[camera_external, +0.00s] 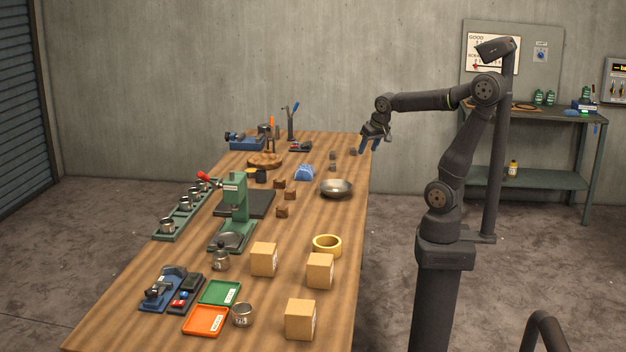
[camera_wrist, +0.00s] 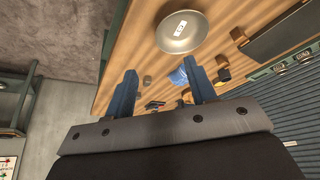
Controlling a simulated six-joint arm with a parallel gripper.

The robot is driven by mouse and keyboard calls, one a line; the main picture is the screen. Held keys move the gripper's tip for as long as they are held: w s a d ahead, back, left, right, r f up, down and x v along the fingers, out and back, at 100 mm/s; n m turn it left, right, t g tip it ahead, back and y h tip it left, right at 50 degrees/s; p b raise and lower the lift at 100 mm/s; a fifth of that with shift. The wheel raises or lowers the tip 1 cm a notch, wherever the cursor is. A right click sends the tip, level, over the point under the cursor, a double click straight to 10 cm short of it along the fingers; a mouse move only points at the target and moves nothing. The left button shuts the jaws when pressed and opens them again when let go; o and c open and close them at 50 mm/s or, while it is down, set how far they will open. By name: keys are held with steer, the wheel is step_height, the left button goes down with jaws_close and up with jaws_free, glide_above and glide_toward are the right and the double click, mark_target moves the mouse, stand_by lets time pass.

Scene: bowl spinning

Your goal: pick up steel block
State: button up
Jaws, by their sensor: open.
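Small grey pieces stand at the far right part of the table in the external view, one nearer (camera_external: 332,167) and another by the table's right edge (camera_external: 353,151). Any of them may be the steel block; they are too small to tell apart. A small grey piece (camera_wrist: 147,80) also shows between my fingers in the wrist view, farther off. My gripper (camera_external: 369,146) hangs above the table's far right edge, close to the grey pieces. Its blue fingers (camera_wrist: 159,68) are apart with nothing between them.
A steel bowl (camera_external: 336,188) sits near the table's right edge, with a blue object (camera_external: 305,172) and brown blocks (camera_external: 282,211) to its left. A green press (camera_external: 235,205), cardboard boxes (camera_external: 264,259) and a yellow ring (camera_external: 327,245) stand nearer. The wooden table (camera_external: 190,285) has bare strips between them.

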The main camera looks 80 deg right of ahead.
steer(key=w+d+r+m+g, duration=0.15)
steer(key=w+d+m, duration=0.25)
steer(key=w+d, duration=0.75)
steer(key=m+g+h, duration=0.1)
steer(key=m, duration=0.2)
glide_toward(333, 164)
steer(key=x, duration=0.8)
steer(key=shift+f, duration=0.4)
jaws_close()
steer(key=shift+r, duration=0.1)
